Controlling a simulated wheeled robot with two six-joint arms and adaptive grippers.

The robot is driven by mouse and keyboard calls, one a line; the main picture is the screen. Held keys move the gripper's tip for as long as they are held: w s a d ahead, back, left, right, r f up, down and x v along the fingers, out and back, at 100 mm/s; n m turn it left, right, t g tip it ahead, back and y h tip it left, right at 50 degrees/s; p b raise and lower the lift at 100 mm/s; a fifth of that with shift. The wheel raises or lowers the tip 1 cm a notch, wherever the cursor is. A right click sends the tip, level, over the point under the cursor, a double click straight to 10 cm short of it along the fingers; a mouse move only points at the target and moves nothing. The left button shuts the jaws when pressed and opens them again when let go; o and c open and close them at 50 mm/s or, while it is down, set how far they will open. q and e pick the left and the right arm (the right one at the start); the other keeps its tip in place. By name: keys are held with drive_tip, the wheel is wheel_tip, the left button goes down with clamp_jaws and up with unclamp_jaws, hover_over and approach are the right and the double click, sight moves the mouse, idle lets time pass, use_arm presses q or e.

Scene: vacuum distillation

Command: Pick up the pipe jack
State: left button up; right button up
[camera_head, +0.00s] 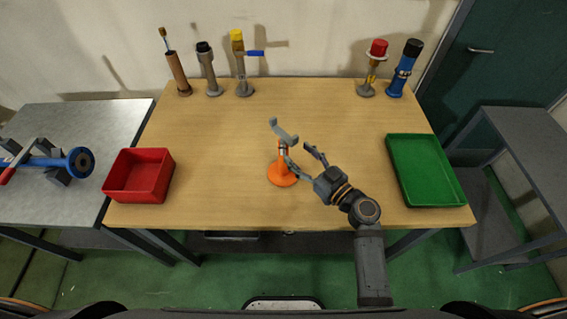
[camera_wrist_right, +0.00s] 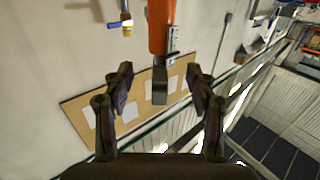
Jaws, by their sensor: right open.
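The pipe jack stands upright near the middle of the wooden table, with an orange round base (camera_head: 282,175), a short post and a grey V-shaped head (camera_head: 284,132). My right gripper (camera_head: 298,154) is just right of the jack, with its open fingers pointing at the post. One fingertip overlaps the jack in the head view; I cannot tell whether they touch. In the right wrist view the orange part of the jack (camera_wrist_right: 161,28) lies ahead, in line with the gap between the spread fingers (camera_wrist_right: 160,88). My left gripper is not in view.
A red bin (camera_head: 139,178) is at the table's left and a green tray (camera_head: 425,170) at its right. Several fittings and valves stand along the back edge, including one with a blue handle (camera_head: 240,62). The wood around the jack is clear.

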sight(283, 155)
drive_tip(key=f, duration=0.2)
drive_tip(key=w+a+f, duration=0.1)
drive_tip(key=f, duration=0.1)
drive_tip(key=w+f+p, duration=0.1)
drive_tip(key=f, duration=0.2)
drive_tip(key=shift+a, duration=0.35)
drive_tip(key=p+x, duration=0.1)
drive_tip(key=x, duration=0.3)
drive_tip(key=shift+w+r+p, duration=0.1)
drive_tip(key=shift+r+p, duration=0.05)
drive_tip(key=shift+p, duration=0.2)
drive_tip(key=shift+w+a+f, duration=0.2)
drive_tip(key=shift+w+a, duration=0.1)
drive_tip(key=shift+s, duration=0.15)
drive_tip(key=c, duration=0.4)
clamp_jaws()
drive_tip(key=shift+r, duration=0.15)
